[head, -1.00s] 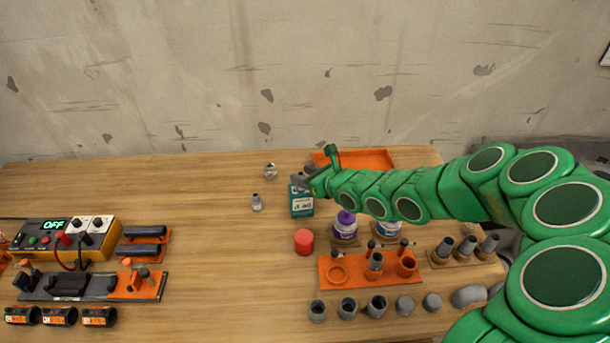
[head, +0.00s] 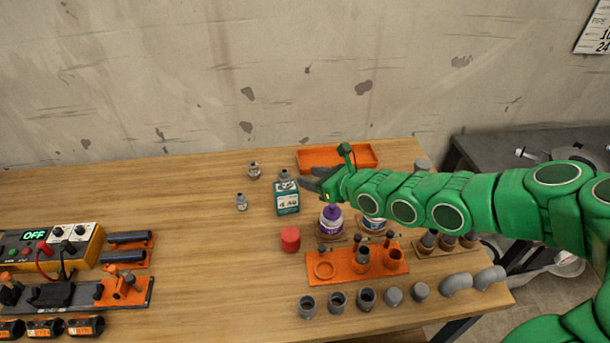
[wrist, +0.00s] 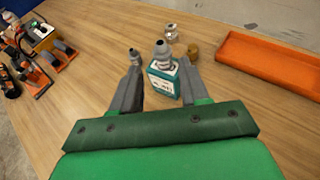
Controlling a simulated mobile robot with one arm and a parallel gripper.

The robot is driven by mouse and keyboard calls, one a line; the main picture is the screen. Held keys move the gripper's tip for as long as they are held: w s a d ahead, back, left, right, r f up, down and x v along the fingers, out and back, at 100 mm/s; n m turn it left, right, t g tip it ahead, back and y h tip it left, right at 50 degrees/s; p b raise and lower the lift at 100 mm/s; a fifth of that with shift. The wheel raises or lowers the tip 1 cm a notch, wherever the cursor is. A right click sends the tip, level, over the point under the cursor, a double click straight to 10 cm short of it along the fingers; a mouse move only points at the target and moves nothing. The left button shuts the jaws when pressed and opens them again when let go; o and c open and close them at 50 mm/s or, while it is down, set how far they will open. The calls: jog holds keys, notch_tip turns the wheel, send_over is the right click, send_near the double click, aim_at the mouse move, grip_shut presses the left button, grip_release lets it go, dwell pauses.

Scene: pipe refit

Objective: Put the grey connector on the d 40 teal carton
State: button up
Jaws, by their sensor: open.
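The teal carton (head: 286,201) stands upright on the wooden bench, below the orange tray's left end. The grey connector (head: 284,177) stands upright on top of it. In the wrist view the carton (wrist: 163,88) and the connector (wrist: 163,54) show beyond and between my open fingers. My gripper (head: 308,181) is just right of the carton in the head view, open and empty, with a visible gap to the connector. The carton's printed label is too small to read surely.
Two small fittings (head: 254,170) (head: 241,202) stand left of the carton. A red cap (head: 290,239), a purple-topped bottle (head: 331,219) and an orange rack (head: 355,264) are in front. The orange tray (head: 340,157) lies behind. The bench's middle left is clear.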

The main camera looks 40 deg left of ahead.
jog(key=shift+v, duration=1.2)
